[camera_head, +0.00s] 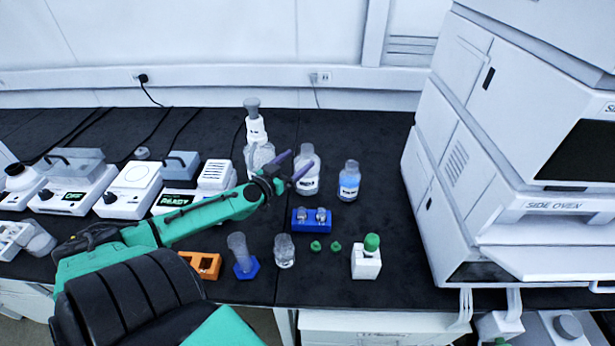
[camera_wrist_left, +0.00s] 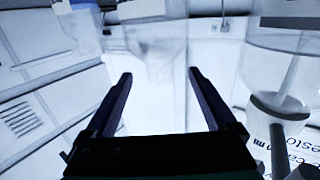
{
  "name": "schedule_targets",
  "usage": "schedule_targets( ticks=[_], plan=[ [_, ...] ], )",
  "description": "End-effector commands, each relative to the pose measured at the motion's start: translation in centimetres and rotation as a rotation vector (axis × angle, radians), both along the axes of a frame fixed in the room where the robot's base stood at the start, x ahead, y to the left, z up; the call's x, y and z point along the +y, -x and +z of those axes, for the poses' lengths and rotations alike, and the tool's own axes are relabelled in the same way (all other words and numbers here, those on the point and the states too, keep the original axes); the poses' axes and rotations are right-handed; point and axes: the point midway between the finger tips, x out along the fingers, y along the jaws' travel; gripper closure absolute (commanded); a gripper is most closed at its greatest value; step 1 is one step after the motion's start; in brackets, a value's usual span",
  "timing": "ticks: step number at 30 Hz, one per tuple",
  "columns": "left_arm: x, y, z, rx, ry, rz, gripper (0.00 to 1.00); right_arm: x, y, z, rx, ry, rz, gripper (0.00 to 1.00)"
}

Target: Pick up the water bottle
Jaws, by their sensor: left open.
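A clear bottle with a white label and pale contents (camera_head: 308,181) stands upright on the black bench; its label is too small to read, but it looks like the water bottle. My left gripper (camera_head: 299,162) is open, its two dark purple fingers pointing at this bottle. In the left wrist view, which looks upside down, the clear bottle (camera_wrist_left: 157,42) lies ahead between the open fingers (camera_wrist_left: 159,74). Nothing is held. I cannot tell whether the fingers touch it. My right gripper is not in view.
A bottle of blue liquid (camera_head: 349,184) stands close on the right. A dispenser-topped bottle (camera_head: 257,155) stands close on the left. A blue vial rack (camera_head: 312,226), a glass beaker (camera_head: 284,252) and a white holder (camera_head: 366,264) are nearer. The chromatography stack (camera_head: 470,200) fills the right.

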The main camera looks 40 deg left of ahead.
Motion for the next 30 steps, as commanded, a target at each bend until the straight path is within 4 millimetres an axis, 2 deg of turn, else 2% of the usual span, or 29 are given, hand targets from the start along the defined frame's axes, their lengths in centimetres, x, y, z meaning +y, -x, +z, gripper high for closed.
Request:
schedule_targets(
  ticks=[6,12,21,23,24,28,29,30],
  plan=[
    [0.2,-2.0,0.0,0.000,0.002,0.001,0.10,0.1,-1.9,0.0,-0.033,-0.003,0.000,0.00],
    [0.4,-4.8,-0.1,0.000,0.002,0.002,0.10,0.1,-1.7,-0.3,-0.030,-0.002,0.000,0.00],
    [0.3,-5.4,-0.2,0.004,0.000,-0.001,0.10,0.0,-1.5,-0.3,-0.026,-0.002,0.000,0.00],
    [0.3,-5.4,-0.2,0.004,0.000,0.000,0.29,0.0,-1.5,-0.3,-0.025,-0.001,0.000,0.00],
    [0.3,-5.4,-0.2,0.004,0.000,0.000,0.45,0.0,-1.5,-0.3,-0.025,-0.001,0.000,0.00],
    [0.3,-5.4,-0.3,0.004,0.000,0.000,0.94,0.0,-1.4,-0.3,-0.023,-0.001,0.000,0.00],
    [0.3,-5.4,-0.3,0.005,0.000,0.000,1.00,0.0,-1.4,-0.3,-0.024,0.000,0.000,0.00],
    [0.3,-5.4,-0.3,0.005,0.000,-0.001,1.00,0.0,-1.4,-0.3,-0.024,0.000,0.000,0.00]
  ],
)
